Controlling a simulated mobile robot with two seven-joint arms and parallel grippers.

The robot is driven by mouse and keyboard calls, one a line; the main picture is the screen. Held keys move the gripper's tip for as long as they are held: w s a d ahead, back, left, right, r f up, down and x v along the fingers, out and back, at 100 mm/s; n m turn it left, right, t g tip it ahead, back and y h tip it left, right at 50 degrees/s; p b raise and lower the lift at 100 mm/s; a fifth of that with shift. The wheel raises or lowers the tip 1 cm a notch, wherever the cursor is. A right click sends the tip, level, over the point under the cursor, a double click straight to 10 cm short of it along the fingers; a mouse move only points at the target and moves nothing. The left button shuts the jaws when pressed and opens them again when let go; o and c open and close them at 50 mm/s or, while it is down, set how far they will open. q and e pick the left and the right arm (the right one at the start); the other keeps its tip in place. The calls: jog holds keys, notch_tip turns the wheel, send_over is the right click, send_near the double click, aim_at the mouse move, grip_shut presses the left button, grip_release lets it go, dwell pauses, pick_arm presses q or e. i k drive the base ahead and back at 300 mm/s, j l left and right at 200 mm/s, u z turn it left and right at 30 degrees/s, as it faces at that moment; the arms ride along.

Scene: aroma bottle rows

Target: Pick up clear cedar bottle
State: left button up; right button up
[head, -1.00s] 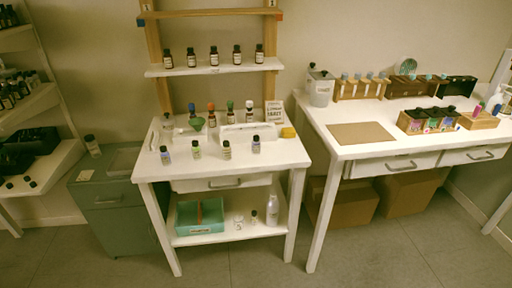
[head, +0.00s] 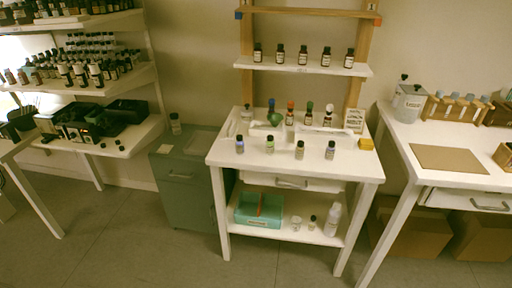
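A white worktable (head: 225,158) stands in the middle of the head view. A front row of small dark-capped bottles stands upright on it: a bluish one (head: 240,146), a greenish one (head: 270,146), a yellowish one (head: 299,152) and a bluish-purple one (head: 330,152). Their labels are too small to read, so I cannot tell which bottle is the clear cedar one. Behind them are bottles with blue, red, green and white tops, such as the red-topped bottle (head: 290,117). Neither of my grippers is in view.
A wooden-framed shelf (head: 305,69) with several dark bottles rises behind the table. A teal tray (head: 258,222) sits on the lower shelf. A grey cabinet (head: 188,200) and crowded bottle shelves stand left, another white table (head: 398,150) right. Floor in front is clear.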

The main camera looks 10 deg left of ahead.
aim_at(299, 153)
jog(key=i+l, duration=0.1)
jog(key=l, duration=0.55)
jog(key=l+u, duration=0.1)
jog(key=l, duration=0.55)
jog(key=i+l, duration=0.9)
jog(key=i, duration=0.25)
